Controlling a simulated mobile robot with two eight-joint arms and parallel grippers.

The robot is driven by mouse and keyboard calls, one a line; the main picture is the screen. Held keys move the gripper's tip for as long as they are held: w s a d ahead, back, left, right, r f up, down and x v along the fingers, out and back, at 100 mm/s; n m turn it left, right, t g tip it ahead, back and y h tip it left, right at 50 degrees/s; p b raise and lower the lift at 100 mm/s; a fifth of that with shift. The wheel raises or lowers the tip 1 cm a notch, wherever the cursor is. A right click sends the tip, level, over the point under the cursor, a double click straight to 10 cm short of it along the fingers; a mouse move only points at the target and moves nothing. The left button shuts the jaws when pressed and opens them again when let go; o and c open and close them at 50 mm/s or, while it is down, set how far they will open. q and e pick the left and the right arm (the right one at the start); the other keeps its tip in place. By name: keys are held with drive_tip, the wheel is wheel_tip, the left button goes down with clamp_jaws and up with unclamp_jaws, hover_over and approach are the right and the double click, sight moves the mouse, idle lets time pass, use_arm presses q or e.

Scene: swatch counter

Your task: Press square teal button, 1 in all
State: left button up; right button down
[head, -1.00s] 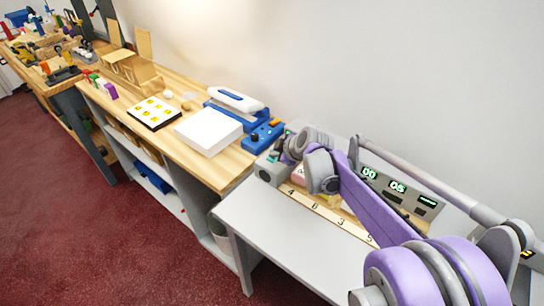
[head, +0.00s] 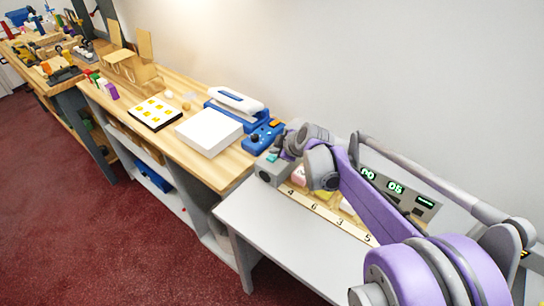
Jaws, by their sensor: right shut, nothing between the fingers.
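The teal button (head: 272,157) is small and sits on top of a grey box (head: 270,174) at the left end of the grey counter. My right gripper (head: 281,152) is shut and empty, close beside and above the button. Its wrist and arm links hide part of the area behind it. I cannot tell whether the fingertips touch the button. My left gripper is not in view.
A blue device (head: 263,136) and a white block (head: 209,132) stand on the wooden bench to the left.

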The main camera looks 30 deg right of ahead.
sight(275, 159)
drive_tip(key=shift+w+r+p, duration=0.1)
drive_tip(key=shift+r+p, duration=1.65)
drive_tip(key=shift+r, duration=0.8)
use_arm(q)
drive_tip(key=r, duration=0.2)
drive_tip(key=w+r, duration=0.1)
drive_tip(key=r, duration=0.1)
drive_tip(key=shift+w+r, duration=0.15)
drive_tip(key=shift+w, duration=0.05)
use_arm(e)
drive_tip(key=shift+f, duration=0.1)
drive_tip(key=shift+a, duration=0.1)
